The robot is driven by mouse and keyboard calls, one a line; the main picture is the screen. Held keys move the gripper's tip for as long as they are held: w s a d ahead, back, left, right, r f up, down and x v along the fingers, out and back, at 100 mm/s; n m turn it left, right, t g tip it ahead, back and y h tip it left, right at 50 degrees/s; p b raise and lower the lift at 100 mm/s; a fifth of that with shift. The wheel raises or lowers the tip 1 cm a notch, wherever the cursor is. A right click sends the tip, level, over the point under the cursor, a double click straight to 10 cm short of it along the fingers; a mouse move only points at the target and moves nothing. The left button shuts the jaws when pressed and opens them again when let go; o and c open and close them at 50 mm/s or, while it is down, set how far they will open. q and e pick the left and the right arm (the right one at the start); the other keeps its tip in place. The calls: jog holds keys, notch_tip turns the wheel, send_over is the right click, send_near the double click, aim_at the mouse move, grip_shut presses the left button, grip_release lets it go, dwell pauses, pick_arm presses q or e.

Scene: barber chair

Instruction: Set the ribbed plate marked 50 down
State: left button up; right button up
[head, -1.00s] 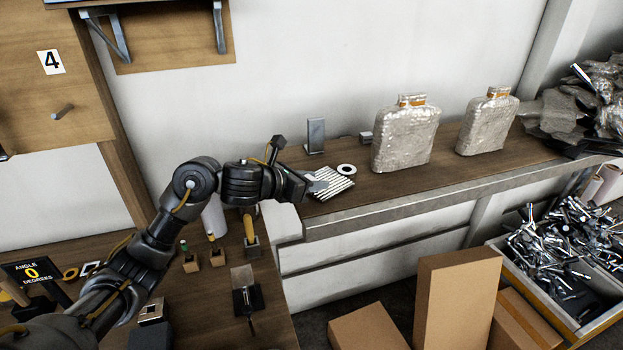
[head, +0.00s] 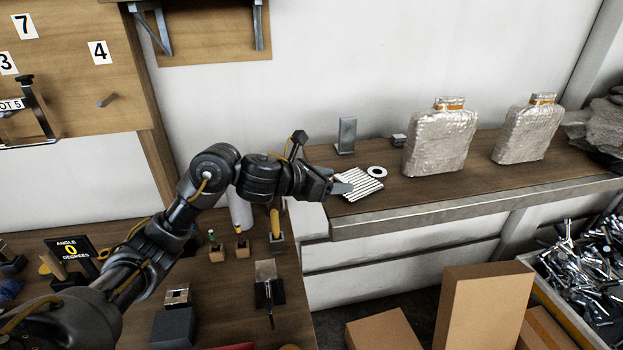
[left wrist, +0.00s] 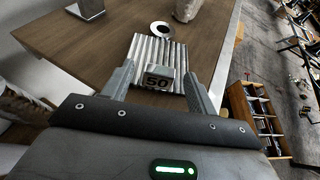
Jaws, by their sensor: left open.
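The ribbed plate (head: 360,183) is a pale, striped square lying on the wooden shelf near its left end. In the left wrist view the ribbed plate (left wrist: 150,48) carries a small block marked 50 (left wrist: 158,79) on its near part. My left gripper (head: 343,186) is at the plate's left edge. In the left wrist view my left gripper (left wrist: 160,88) is open, with one finger on each side of the 50 block and a visible gap to each finger. The plate's underside is hidden. My right gripper is in neither view.
A white ring (head: 377,171) lies just behind the plate. A grey upright stand (head: 346,135) and two wrapped flasks (head: 440,140) stand on the shelf (head: 480,185). Cardboard boxes (head: 484,305) stand below it. Small blocks and tools cover the lower bench (head: 225,300).

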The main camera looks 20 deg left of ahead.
pick_arm(q)
jog(key=v, duration=0.9)
jog(key=shift+a+b, duration=0.15)
jog(key=shift+b, duration=0.15)
jog(key=shift+s, duration=0.1)
